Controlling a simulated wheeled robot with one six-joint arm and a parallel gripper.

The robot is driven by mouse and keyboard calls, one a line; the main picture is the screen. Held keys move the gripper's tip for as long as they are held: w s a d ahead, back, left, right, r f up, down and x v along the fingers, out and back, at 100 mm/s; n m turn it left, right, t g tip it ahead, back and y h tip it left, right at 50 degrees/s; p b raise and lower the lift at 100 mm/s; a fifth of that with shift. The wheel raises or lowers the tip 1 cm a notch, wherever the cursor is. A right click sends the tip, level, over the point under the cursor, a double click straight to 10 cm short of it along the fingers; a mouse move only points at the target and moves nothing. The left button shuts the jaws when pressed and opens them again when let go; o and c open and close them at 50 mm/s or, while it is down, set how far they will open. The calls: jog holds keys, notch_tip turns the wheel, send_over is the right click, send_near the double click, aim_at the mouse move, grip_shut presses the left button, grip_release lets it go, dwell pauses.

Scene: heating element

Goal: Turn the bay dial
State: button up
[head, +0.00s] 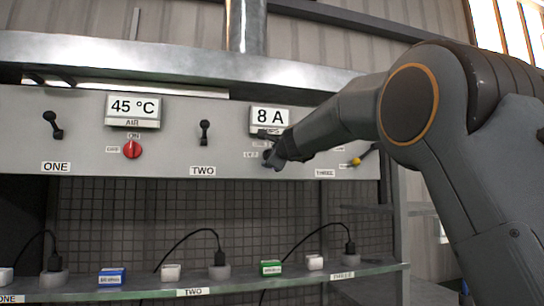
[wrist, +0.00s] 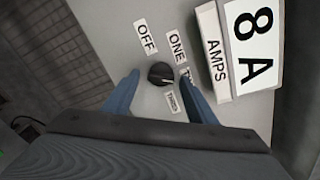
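The bay dial (wrist: 160,74) is a round black knob on the grey panel, seen in the wrist view. Labels OFF, ONE, a partly covered one and THREE run around it. Its pointer seems to face right in that view, towards the partly covered label, but the exact setting is hard to tell. My gripper (wrist: 160,80) is open, with one blue finger on each side of the dial. I cannot tell if either finger touches it. In the head view my gripper (head: 277,157) is at the panel below the 8 A display (head: 270,117) and hides most of the dial.
A red ON/OFF knob (head: 132,149) sits under the 45 °C display (head: 134,106). Levers ONE (head: 53,125), TWO (head: 204,131) and THREE (head: 364,155) stick out from the panel. Below, a shelf (head: 225,284) carries small boxes and black plugs with cables.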

jog(key=shift+s, duration=0.1)
jog(key=b+v, duration=0.3)
jog(key=v, duration=0.4)
jog(key=shift+s, duration=0.35)
jog(key=shift+d, duration=0.15)
jog(key=s+d+f+n+g+h, duration=0.1)
jog(key=d+f+n+g, duration=0.15)
jog(key=f, duration=0.85)
jog(key=s+d+f+n+g, duration=0.15)
jog(key=f+n, duration=0.25)
jog(key=f, duration=0.6)
jog(key=s+d+f+n+g+h, duration=0.15)
jog(key=s+f, duration=0.25)
jog(key=f, duration=0.4)
jog(key=s+d+f+n+g, duration=0.25)
jog(key=s+f, duration=0.25)
jog(key=f, duration=0.3)
jog(key=s+d+f+n+g, duration=0.1)
jog(key=s+f+n+g, duration=0.2)
jog(key=f, duration=0.5)
jog(key=s+d+f+n+g+h, duration=0.1)
jog(key=s+d+f+n+g, duration=0.1)
jog(key=s+f, duration=0.7)
jog(key=s+d+f+n+g+h, duration=0.1)
jog(key=s+d+f+n+g, duration=0.2)
jog(key=s+f, duration=0.6)
jog(key=s+d+n, duration=0.2)
jog(key=s+d, duration=0.1)
jog(key=s, duration=0.5)
jog(key=shift+d, duration=0.3)
